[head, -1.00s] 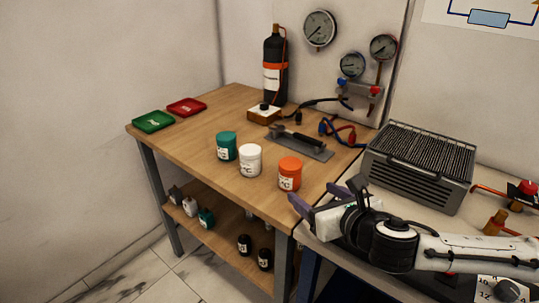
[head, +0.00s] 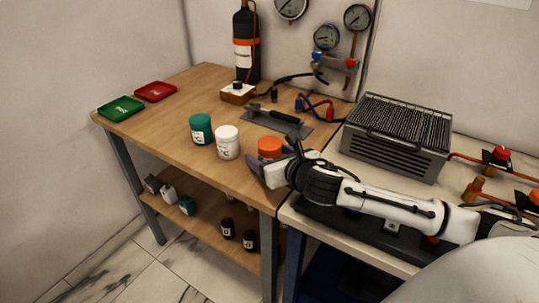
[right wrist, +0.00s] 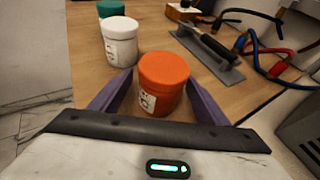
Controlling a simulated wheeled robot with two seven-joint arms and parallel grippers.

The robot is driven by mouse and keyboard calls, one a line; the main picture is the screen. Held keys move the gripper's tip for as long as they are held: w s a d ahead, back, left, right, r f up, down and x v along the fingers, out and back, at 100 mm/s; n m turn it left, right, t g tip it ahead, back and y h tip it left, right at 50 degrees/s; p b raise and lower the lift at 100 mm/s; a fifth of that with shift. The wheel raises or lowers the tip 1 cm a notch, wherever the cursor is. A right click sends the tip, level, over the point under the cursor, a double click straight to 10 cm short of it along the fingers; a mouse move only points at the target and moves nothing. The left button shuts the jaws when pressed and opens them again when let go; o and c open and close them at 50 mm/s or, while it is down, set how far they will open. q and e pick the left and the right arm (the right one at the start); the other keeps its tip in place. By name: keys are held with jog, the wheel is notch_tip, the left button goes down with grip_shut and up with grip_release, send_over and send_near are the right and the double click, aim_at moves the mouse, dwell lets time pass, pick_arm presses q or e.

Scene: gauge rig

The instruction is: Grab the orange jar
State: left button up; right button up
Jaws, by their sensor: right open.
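The orange jar (head: 269,146) stands upright on the wooden table near its front right corner, partly hidden behind my right gripper in the head view. My right gripper (head: 271,165) is open. In the right wrist view the orange jar (right wrist: 163,82) stands between the two purple fingers of the right gripper (right wrist: 158,88), with a gap visible on each side. A label shows on the jar's lower left side. My left gripper is not in view.
A white jar (head: 228,142) and a teal jar (head: 201,129) stand left of the orange jar. A trowel (head: 274,114) on a grey plate lies behind. A grey finned box (head: 396,136) stands right. Green (head: 121,107) and red (head: 155,91) trays lie far left.

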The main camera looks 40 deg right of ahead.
jog(key=shift+w+r, duration=0.1)
jog(key=c, duration=1.3)
